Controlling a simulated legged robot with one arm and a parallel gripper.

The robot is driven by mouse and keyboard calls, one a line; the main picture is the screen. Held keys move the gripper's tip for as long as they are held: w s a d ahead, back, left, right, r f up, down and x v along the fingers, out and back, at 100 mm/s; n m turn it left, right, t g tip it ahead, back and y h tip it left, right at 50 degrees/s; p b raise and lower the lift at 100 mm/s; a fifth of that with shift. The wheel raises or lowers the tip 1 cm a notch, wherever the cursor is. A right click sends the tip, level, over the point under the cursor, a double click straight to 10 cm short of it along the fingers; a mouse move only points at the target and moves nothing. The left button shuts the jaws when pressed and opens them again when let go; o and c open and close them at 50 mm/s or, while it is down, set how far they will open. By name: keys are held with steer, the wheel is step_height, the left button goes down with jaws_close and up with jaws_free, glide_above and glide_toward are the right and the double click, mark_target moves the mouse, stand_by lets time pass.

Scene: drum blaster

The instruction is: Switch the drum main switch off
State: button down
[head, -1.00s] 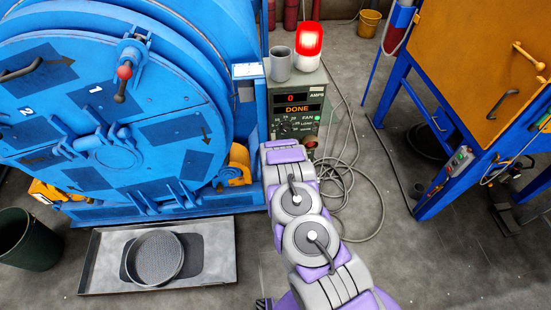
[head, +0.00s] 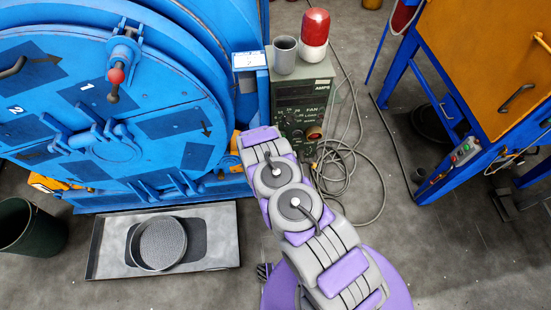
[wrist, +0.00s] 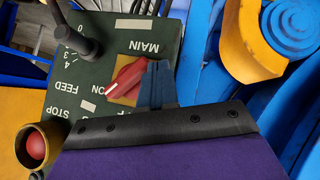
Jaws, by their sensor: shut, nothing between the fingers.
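The main switch is a red knob (wrist: 128,78) on a yellow plate, below the upside-down MAIN label in the wrist view. Its white mark is at its lower-left end, near the ON label; the other label is partly hidden. My gripper (wrist: 156,72) is shut and empty, its fingertips right beside the knob's right side. I cannot tell whether they touch it. The green control box (head: 304,95) stands beyond my arm in the head view, with its display dark. The beacon (head: 315,27) on top is unlit. My fingers are hidden in the head view.
The blue drum machine (head: 110,130) stands close to the left of the box. A grey cup (head: 285,55) is on the box. Cables (head: 350,180) lie on the floor to its right. An orange cabinet (head: 490,60) stands at right.

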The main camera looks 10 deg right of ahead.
steer(key=f+n+h+b, duration=0.1)
steer(key=b, duration=0.1)
steer(key=f+h+b, duration=0.1)
steer(key=b, duration=0.1)
steer(key=shift+w+d+f+n+t+h, duration=0.1)
steer(key=shift+d+n+t+h, duration=0.2)
steer(key=shift+n+h, duration=0.1)
steer(key=shift+d, duration=0.1)
steer(key=shift+a, duration=0.2)
stand_by(1.2)
